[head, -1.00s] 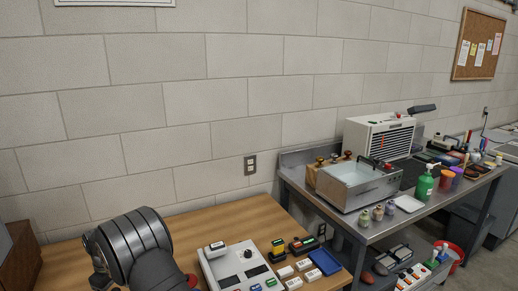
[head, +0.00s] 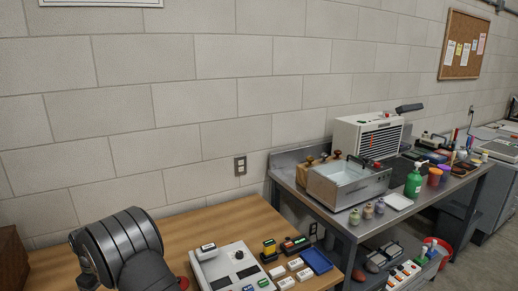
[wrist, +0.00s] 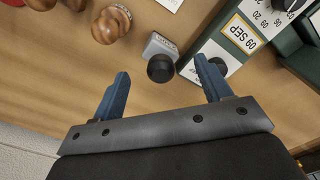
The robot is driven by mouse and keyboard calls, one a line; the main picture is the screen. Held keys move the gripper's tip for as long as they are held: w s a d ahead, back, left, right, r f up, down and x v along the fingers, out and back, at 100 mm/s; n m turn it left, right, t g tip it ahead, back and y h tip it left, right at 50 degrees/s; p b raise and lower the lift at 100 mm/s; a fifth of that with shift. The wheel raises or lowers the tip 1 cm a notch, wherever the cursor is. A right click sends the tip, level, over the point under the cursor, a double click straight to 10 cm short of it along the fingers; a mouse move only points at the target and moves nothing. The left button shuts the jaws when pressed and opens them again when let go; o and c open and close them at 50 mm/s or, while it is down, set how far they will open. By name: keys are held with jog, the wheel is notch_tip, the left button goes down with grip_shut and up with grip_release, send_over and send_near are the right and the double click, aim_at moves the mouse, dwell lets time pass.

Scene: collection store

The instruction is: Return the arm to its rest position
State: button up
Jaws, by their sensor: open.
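My gripper (wrist: 161,66) shows in the wrist view with its two blue fingers spread apart. Nothing is held between them. Just beyond the fingertips is a small grey block with a black knob (wrist: 160,68), apart from both fingers as far as I can tell. My dark grey arm shows at the lower left of the head view, over the wooden table (head: 190,232). The gripper itself is not seen in the head view.
In the wrist view, round wooden knobs (wrist: 111,25) and a green-framed date display (wrist: 241,34) are close by. On the wooden table are a white control box (head: 233,268), small blocks and a blue tray (head: 317,261). A steel bench (head: 345,225) with equipment stands right.

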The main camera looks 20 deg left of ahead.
notch_tip(320, 180, up, 7)
jog(key=shift+r, duration=0.1)
notch_tip(320, 180, down, 12)
jog(key=shift+r, duration=0.3)
jog(key=r, duration=0.9)
jog(key=shift+w+d+r, duration=0.15)
jog(key=shift+w+r, duration=0.1)
jog(key=shift+r, duration=0.1)
jog(key=w+d+r+m, duration=0.3)
jog(key=w+d+m, duration=0.7)
jog(key=w+d, duration=1.55)
jog(key=w+d+m, duration=0.2)
jog(key=d+m, duration=0.2)
jog(key=d, duration=1)
jog(key=w+d+m, duration=0.2)
jog(key=d+m, duration=0.2)
jog(key=d, duration=0.9)
jog(key=s+d+f+m, duration=0.1)
jog(key=s+d+f, duration=0.3)
jog(key=d+f, duration=0.3)
jog(key=shift+d+f+m, duration=0.25)
jog(key=shift+d+m, duration=0.15)
jog(key=shift+d, duration=1.15)
